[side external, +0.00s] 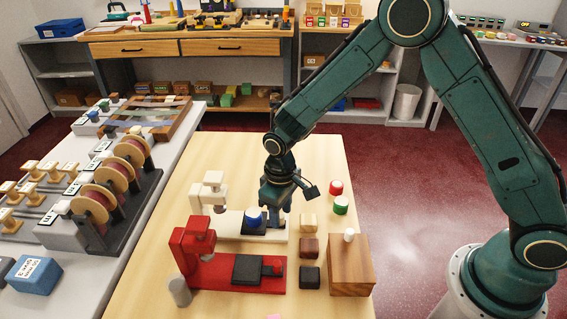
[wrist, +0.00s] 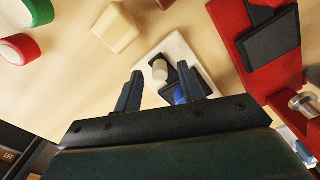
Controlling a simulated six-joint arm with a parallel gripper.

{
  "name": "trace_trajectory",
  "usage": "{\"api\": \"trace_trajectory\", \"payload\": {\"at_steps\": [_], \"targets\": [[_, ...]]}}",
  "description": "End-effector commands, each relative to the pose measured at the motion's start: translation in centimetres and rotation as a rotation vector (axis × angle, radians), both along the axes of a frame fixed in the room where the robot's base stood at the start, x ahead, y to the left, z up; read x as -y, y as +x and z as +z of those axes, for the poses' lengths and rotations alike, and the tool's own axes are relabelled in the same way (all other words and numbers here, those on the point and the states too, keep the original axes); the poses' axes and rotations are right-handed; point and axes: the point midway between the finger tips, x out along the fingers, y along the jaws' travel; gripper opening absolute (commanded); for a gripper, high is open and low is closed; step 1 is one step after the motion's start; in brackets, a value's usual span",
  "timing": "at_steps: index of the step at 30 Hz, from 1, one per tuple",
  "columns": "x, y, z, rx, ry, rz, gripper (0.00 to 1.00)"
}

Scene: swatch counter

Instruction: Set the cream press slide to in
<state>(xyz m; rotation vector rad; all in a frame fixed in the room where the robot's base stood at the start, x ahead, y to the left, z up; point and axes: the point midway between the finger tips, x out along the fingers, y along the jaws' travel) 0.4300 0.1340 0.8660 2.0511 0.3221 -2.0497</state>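The cream press (side external: 209,192) stands on the wooden counter, with its long cream base reaching right under my gripper. In the wrist view the slide (wrist: 172,76) has a pale knob (wrist: 158,69), and part of the blue piece (wrist: 180,96) shows. My gripper (side external: 279,212) points down over the slide's right end. In the wrist view its fingers (wrist: 160,90) are apart, with the knob between them in the picture; contact cannot be told.
A red press (side external: 190,250) with its own dark slide (side external: 248,268) stands close in front. Cream, brown and black blocks (side external: 309,247) line up to the right, beside a wooden box (side external: 350,270). Red (side external: 336,187) and green (side external: 341,204) round pieces lie behind them.

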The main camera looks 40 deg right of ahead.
Motion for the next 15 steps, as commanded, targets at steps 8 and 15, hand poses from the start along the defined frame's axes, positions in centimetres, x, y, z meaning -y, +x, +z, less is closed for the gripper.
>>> {"api": "trace_trajectory", "payload": {"at_steps": [8, 15], "targets": [[0.01, -0.02, -0.66, 0.000, 0.000, 0.000, 0.40], [0.01, -0.02, -0.63, 0.000, 0.000, 0.000, 0.22]]}}
